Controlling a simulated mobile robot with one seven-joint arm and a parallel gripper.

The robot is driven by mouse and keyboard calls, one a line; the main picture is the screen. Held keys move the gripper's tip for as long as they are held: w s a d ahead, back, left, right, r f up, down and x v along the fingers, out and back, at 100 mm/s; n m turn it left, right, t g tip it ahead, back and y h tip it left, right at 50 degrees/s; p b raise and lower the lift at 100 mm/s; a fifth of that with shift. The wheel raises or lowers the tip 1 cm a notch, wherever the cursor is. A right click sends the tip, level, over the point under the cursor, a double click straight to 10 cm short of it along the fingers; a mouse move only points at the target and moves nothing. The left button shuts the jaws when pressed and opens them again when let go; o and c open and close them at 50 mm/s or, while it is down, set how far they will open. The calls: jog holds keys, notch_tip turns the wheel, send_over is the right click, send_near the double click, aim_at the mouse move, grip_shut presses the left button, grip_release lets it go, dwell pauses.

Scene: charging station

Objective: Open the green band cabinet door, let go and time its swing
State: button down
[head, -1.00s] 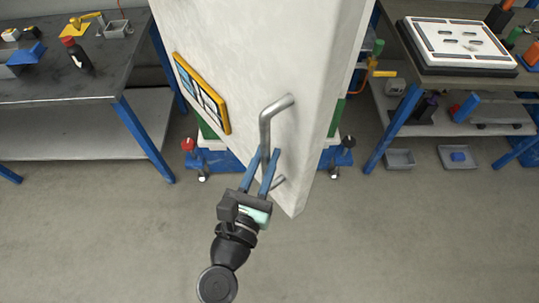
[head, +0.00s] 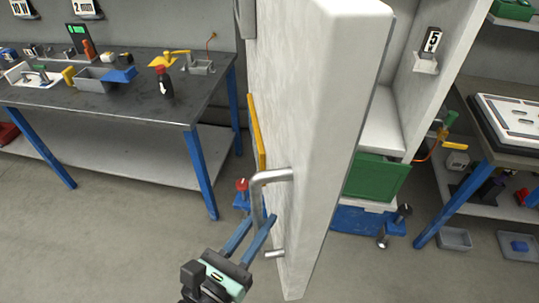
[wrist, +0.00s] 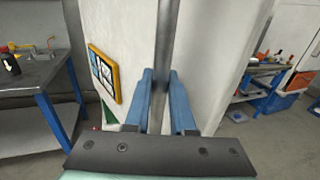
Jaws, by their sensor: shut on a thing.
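The white cabinet door (head: 330,130) stands swung open in the head view, seen nearly edge-on. A bent metal handle (head: 258,195) sticks out from its left face. My gripper (head: 257,222) has its blue fingers shut on the handle's upright bar. In the wrist view the bar (wrist: 166,50) runs between the two fingers (wrist: 161,85). A yellow-framed panel (wrist: 104,74) is on the door face, and its edge (head: 256,135) shows in the head view.
Inside the cabinet are a white shelf (head: 382,132) and a green bin (head: 375,180). A dark workbench (head: 110,95) with blue legs stands left, another bench (head: 500,150) right. The floor at the lower left is clear.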

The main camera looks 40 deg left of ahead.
jog(key=c, duration=0.8)
grip_release()
jog(key=shift+d, duration=0.1)
jog(key=shift+o, duration=0.2)
jog(key=shift+s+f+b, duration=0.15)
jog(key=shift+s+b, duration=0.25)
jog(key=shift+s, duration=0.15)
jog(key=s+d+b, duration=0.1)
jog(key=s+b, duration=0.4)
jog(key=s, duration=0.6)
jog(key=shift+s+d+r+b, duration=0.2)
jog(key=shift+s+d+b, duration=0.15)
jog(key=shift+b, duration=0.05)
